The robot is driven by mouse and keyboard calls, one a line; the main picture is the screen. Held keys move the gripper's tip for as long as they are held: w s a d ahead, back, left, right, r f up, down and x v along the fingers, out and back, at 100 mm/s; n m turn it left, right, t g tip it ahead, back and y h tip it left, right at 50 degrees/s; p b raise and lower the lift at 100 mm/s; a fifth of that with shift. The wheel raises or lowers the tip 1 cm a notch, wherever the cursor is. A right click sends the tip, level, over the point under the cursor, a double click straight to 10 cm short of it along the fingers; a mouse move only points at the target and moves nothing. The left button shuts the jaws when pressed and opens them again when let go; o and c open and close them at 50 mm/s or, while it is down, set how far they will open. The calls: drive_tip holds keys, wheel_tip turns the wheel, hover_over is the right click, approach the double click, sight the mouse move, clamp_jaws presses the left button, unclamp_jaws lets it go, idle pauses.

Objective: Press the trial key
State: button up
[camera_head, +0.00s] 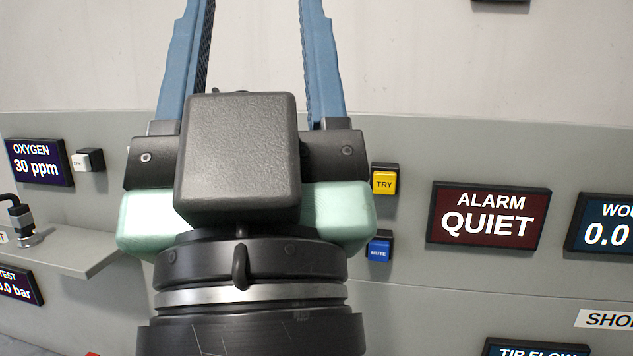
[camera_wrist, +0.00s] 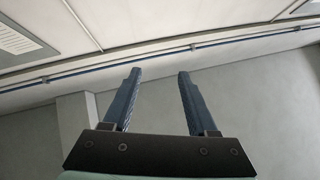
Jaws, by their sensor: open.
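A yellow key marked TRY (camera_head: 384,182) sits on the grey panel, just right of my gripper's body in the head view. My gripper (camera_head: 255,5) is in front of the panel with its two blue fingers pointing up and spread apart, with nothing between them. Its fingertips run to or past the top edge of the head view. In the wrist view my gripper (camera_wrist: 160,72) is also open and empty, its fingers toward a pale wall. The TRY key does not show in the wrist view.
A blue MUTE key (camera_head: 379,249) sits just below the TRY key. An ALARM QUIET display (camera_head: 489,215) is to the right. At left are an OXYGEN display (camera_head: 38,162), a white key (camera_head: 88,160) and a protruding shelf (camera_head: 75,252).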

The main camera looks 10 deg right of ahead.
clamp_jaws()
idle(1.5)
